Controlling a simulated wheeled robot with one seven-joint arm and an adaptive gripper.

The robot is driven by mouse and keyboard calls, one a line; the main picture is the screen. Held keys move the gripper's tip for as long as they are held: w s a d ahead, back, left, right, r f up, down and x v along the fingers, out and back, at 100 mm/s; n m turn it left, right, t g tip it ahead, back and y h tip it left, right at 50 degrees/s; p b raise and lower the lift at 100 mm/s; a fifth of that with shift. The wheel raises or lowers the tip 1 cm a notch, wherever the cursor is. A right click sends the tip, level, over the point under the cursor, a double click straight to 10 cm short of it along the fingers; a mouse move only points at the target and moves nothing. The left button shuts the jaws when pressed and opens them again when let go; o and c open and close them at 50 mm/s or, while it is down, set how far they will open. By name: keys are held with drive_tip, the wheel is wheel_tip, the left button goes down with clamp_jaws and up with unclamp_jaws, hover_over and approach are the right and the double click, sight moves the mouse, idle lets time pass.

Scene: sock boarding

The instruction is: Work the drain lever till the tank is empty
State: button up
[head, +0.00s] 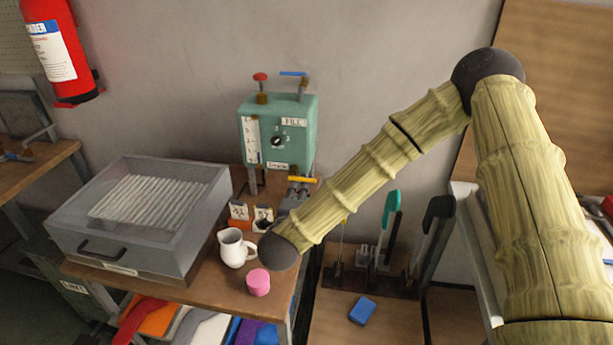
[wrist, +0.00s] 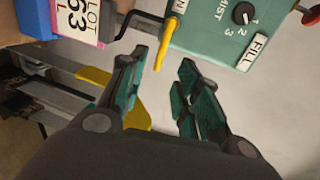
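The tank is a green box (head: 300,135) on the wall behind the bench, with a FILL label, a dial and a white gauge strip (head: 251,138) on its left. I cannot read the level. The box also shows, turned, in the wrist view (wrist: 215,35). A yellow lever (wrist: 165,38) sticks out by the label ending in "IN", which I take as the drain lever. It also shows under the box in the head view (head: 303,180). My gripper (wrist: 165,62) is open, and the lever lies between its fingertips in the picture; I see no clear contact.
A grey clear-lidded case (head: 140,262), a white mug (head: 233,250) and a pink cylinder (head: 258,282) are on the bench. A blue block (head: 362,310) and upright lever tools (head: 390,220) are lower right. A LOT tag (wrist: 78,18) is near my gripper.

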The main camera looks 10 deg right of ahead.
sight(308, 181)
drive_tip(key=p+x, duration=0.1)
drive_tip(key=x, duration=0.2)
drive_tip(key=p+x, duration=0.1)
drive_tip(key=x, duration=0.3)
drive_tip(key=shift+w+d+r, duration=0.1)
drive_tip(key=shift+w+d, duration=0.05)
drive_tip(key=shift+d, duration=0.4)
drive_tip(key=shift+x, duration=1.1)
clamp_jaws()
